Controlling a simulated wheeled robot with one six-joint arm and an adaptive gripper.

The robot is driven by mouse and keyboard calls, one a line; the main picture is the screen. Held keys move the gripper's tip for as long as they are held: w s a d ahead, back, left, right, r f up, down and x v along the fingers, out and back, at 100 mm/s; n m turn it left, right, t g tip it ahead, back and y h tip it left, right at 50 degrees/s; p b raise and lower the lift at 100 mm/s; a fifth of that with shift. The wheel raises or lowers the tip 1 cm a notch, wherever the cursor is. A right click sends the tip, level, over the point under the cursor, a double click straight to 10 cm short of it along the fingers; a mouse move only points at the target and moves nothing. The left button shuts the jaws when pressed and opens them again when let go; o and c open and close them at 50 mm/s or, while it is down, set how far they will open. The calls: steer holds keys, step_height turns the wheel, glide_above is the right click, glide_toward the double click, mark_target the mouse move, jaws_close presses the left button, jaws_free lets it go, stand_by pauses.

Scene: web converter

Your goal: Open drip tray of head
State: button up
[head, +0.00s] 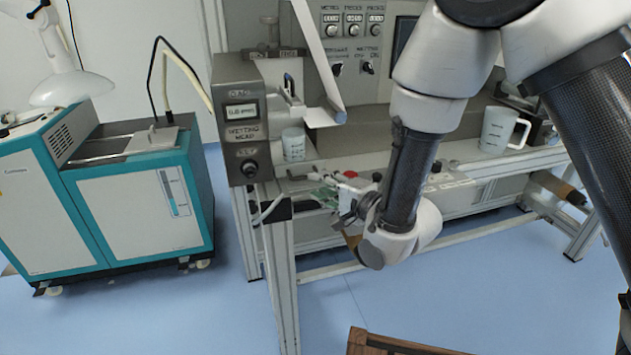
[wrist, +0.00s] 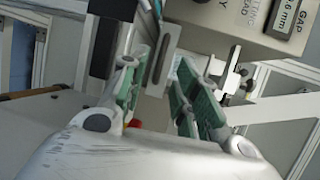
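The wetting head (head: 241,130) is a grey box with a gap display and a knob, at the front left corner of the machine bench. It also shows tilted at the top right of the wrist view (wrist: 240,22). I cannot clearly make out its drip tray. My gripper (head: 322,190) is just right of and below the head, at bench height. In the wrist view its two green-padded fingers (wrist: 160,98) stand apart with nothing gripped. A grey metal plate (wrist: 163,62) shows beyond and between them; I cannot tell whether it belongs to the tray.
A clear beaker (head: 293,144) stands beside the head, close to my gripper. A white jug (head: 499,130) stands further right on the bench. A teal and white cabinet (head: 130,207) is at the left. Blue floor is free between cabinet and bench. A brown wooden edge (head: 395,343) is at the bottom.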

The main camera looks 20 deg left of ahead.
mark_target(305, 178)
steer(key=x, duration=0.7)
steer(key=shift+w, duration=0.2)
jaws_close()
